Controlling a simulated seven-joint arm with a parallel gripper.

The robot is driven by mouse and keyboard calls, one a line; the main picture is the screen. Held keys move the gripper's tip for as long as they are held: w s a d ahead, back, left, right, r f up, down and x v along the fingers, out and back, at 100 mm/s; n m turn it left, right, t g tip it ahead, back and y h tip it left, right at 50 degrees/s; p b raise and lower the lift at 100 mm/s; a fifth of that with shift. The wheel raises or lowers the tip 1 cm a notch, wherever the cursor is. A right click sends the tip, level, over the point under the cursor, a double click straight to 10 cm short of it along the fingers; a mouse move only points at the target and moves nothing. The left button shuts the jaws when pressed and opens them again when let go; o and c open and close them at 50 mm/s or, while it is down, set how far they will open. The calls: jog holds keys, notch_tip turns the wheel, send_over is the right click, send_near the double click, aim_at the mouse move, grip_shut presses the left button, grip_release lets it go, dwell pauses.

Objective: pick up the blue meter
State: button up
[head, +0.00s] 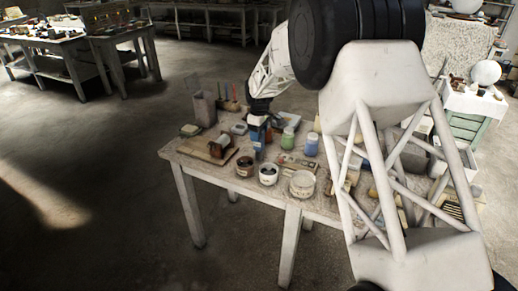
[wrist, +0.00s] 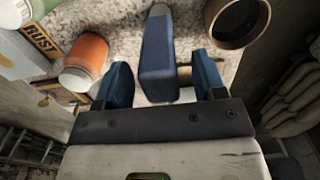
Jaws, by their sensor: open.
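The blue meter (wrist: 158,62) is a dark blue block with a pale end, seen in the wrist view between my gripper's two blue fingers. My gripper (wrist: 162,78) is open, with a visible gap on each side of the meter.
Near my gripper in the wrist view are an orange jar (wrist: 85,60), a green jar (wrist: 25,11) and a brown bowl (wrist: 236,20). In the head view several pots, a white tub (head: 303,185) and a blue jar (head: 312,146) crowd the table. The floor on the left is clear.

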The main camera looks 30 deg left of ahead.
jog(key=shift+f, duration=0.7)
jog(key=shift+c, duration=0.2)
jog(key=c, duration=1)
jog(key=shift+c, duration=0.2)
jog(key=shift+r, duration=0.15)
jog(key=shift+r, duration=4.9)
jog(key=shift+s, duration=0.1)
